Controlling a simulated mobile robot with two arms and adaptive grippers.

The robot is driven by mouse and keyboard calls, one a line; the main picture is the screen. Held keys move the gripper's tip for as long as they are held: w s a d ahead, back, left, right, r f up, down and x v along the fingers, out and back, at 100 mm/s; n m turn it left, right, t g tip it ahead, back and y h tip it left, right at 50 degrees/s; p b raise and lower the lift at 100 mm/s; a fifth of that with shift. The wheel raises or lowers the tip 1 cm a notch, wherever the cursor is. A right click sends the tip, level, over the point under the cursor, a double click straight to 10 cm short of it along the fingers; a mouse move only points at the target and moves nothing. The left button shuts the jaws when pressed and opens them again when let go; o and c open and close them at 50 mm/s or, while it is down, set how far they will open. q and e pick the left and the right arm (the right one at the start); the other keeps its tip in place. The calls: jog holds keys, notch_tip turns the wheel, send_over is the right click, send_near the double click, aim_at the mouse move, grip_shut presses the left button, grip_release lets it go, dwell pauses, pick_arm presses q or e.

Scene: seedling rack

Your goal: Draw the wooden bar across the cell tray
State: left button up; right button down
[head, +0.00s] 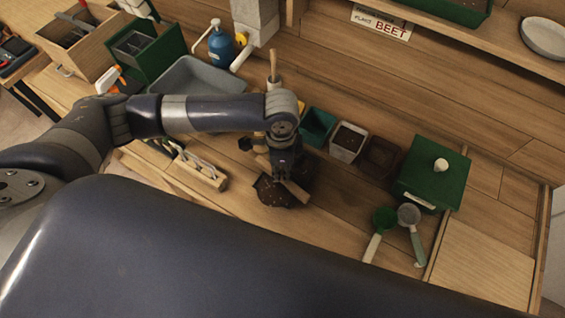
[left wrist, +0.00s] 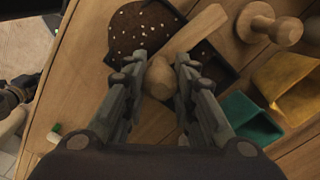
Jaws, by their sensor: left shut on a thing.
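The cell tray (left wrist: 229,73) is black and lies under my left gripper, with dark brown soil (left wrist: 133,32) flecked with white on it. In the head view the soil (head: 270,193) shows just below the gripper. My left gripper (head: 283,172) points down and is shut on a rounded piece of wood, which seems to be the grip of the wooden bar (left wrist: 207,30). The bar's flat pale length slants over the tray in the left wrist view, and one end of the bar (head: 298,192) shows in the head view. The fingers hide much of the tray and bar. My right gripper is not in view.
A teal pot (head: 317,127), a white pot (head: 347,142) and a brown pot (head: 380,157) stand behind the tray. A green lidded box (head: 430,180) and two scoops (head: 385,220) are at right. A wooden-handled tool (head: 205,172) lies at left.

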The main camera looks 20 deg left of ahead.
pick_arm(q)
jog(key=shift+s+a+p, duration=0.25)
jog(key=shift+s+p, duration=0.3)
jog(key=shift+s, duration=0.45)
jog(key=shift+s+f, duration=0.1)
jog(key=shift+f, duration=0.05)
jog(key=shift+s, duration=0.1)
jog(key=shift+s+a, duration=0.3)
jog(key=shift+s, duration=0.55)
jog(key=shift+w+r, duration=0.1)
jog(key=shift+r, duration=0.1)
jog(key=shift+r, duration=3.5)
jog(key=shift+d+f, duration=0.1)
